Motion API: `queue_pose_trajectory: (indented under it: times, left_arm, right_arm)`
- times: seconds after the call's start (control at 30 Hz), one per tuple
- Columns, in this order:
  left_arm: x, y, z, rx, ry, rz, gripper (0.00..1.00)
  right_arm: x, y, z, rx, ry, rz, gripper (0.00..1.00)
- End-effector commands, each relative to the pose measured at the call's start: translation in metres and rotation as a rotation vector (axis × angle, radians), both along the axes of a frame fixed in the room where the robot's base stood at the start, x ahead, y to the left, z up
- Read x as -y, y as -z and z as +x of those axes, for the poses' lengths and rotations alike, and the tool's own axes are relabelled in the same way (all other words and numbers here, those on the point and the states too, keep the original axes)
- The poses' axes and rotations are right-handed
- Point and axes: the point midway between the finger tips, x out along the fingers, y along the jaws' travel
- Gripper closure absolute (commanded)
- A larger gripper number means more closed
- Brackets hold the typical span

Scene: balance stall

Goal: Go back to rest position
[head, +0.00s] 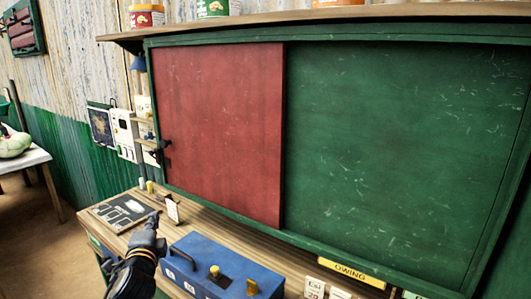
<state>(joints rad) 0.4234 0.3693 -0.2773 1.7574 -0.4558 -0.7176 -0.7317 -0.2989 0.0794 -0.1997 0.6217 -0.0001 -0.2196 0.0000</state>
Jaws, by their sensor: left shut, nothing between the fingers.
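My left gripper (154,217) is in the lower left of the head view, above the wooden counter (138,190). Its fingers are shut and hold nothing. A small white tag (173,210) stands just to the right of the fingertips in the picture; I cannot tell whether they touch. My right gripper is out of view.
A cabinet with a red panel (222,130) and a green panel (405,150) fills the middle and right. A blue box (228,268) lies right of my gripper. A dark board (122,212) lies left. A yellow "OWING" sign (351,272) is at the front. Floor (35,240) shows at left.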

Motion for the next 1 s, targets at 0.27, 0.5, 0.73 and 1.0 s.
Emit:
queue_pose_trajectory:
  times: [0.27,0.5,0.73,1.0]
  left_arm:
    - [0.015,0.083,-0.056,-0.167,-0.042,-0.281,1.0]
    - [0.038,0.189,-0.17,-0.442,-0.186,-0.69,1.0]
    - [0.06,0.246,-0.29,-0.68,-0.393,-1.009,1.0]
    - [0.077,0.264,-0.382,-0.846,-0.582,-1.198,1.0]
  right_arm:
    - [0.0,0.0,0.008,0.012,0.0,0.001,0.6]
    - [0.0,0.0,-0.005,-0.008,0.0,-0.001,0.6]
    - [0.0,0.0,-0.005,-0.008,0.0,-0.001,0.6]
    - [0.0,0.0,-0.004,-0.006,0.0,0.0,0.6]
